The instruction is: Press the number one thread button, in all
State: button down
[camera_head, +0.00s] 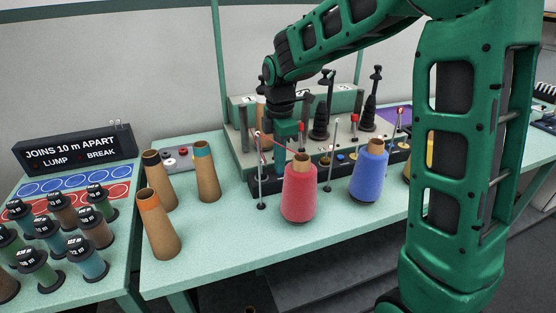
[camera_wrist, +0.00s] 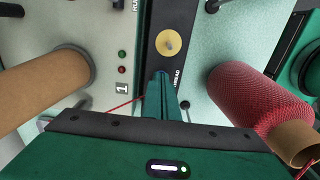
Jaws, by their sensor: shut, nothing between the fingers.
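My gripper (camera_wrist: 161,78) is shut and empty, pointing down at a dark strip (camera_wrist: 181,20) lettered "THREAD". Its tips cover part of the strip beside that lettering. In the head view my gripper (camera_head: 287,142) is over the left part of the machine's front, behind the red yarn cone (camera_head: 299,192). A number 1 plate (camera_wrist: 122,88) sits left of the tips. A brass disc (camera_wrist: 169,43) with a pin lies just beyond them. The number one thread button is not clearly seen; the fingers may hide it. I cannot tell whether they touch it.
The red cone (camera_wrist: 240,95) is close right of my gripper in the wrist view, a brown cone (camera_wrist: 45,90) left. A red thread (camera_wrist: 125,103) runs near the fingers. A blue cone (camera_head: 369,174), thin posts (camera_head: 332,150) and black tensioners (camera_head: 322,115) stand around.

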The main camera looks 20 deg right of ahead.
jog(key=shift+s+f, duration=0.2)
jog(key=shift+f, duration=0.5)
notch_tip(320, 180, up, 15)
jog(key=shift+w, duration=0.3)
jog(key=shift+d+f, duration=0.1)
dwell(0.4)
jog(key=s+d+f+m, duration=0.3)
jog(key=s+d+m, duration=0.5)
jog(key=s, duration=0.3)
jog(key=s+d+f+m, duration=0.4)
jog(key=s+d+m, duration=0.4)
jog(key=s+m, duration=0.15)
jog(key=s+d+f+m, duration=0.1)
jog(key=s+f+m, duration=0.4)
jog(key=s, duration=0.6)
jog(key=shift+f+m, duration=0.2)
jog(key=shift+m, duration=0.75)
jog(key=shift+s+d, duration=0.1)
